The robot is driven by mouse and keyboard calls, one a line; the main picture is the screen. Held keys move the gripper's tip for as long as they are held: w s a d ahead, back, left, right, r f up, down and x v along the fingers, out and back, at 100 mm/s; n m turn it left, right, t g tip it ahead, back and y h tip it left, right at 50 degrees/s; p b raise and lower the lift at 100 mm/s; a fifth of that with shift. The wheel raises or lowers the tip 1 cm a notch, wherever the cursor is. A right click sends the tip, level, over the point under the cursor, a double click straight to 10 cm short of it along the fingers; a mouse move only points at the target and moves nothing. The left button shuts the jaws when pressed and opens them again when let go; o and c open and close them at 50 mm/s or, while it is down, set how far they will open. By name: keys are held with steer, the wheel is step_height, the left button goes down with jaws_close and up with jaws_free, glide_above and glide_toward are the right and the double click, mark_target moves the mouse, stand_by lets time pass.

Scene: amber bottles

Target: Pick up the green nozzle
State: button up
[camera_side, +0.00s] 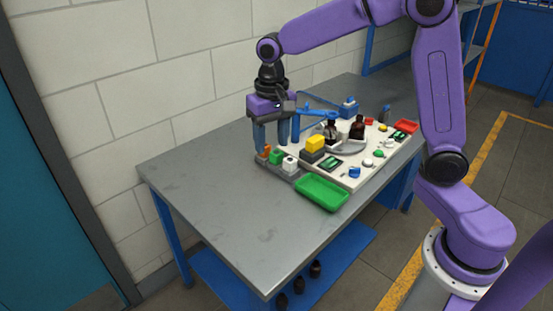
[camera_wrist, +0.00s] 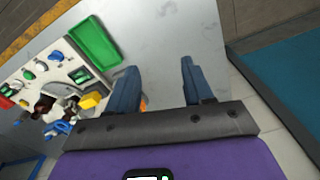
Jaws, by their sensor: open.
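A small green block-like piece (camera_side: 277,157), which looks like the green nozzle, sits in a grey holder (camera_side: 293,173) at the near left end of the white board. It stands between an orange piece (camera_side: 266,150) and a white piece (camera_side: 290,164). My gripper (camera_side: 277,147) is open, fingers pointing down, over the orange end of this row. In the wrist view my gripper (camera_wrist: 158,66) has nothing visibly held. A bit of the orange piece (camera_wrist: 143,103) shows beside the left finger there. I cannot make out the green piece in that view; the finger may hide it.
A green tray (camera_side: 321,205) lies at the board's near edge. A yellow block (camera_side: 315,143), dark bottles (camera_side: 357,128) and a blue-handled device (camera_side: 318,113) stand to the right of my gripper. A round green part (camera_side: 379,153) is farther right. The table's left part (camera_side: 200,165) is clear.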

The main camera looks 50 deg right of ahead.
steer(key=w+d+f+m, duration=0.3)
steer(key=w+d+m, duration=0.55)
steer(key=w, duration=0.45)
steer(key=m, duration=0.7)
glide_above(277, 152)
step_height(277, 152, down, 3)
step_height(277, 152, down, 12)
steer(key=shift+w+f, duration=0.1)
steer(key=shift+a+f, duration=0.1)
steer(key=shift+f, duration=2.5)
steer(key=c, duration=0.7)
steer(key=shift+r, duration=0.1)
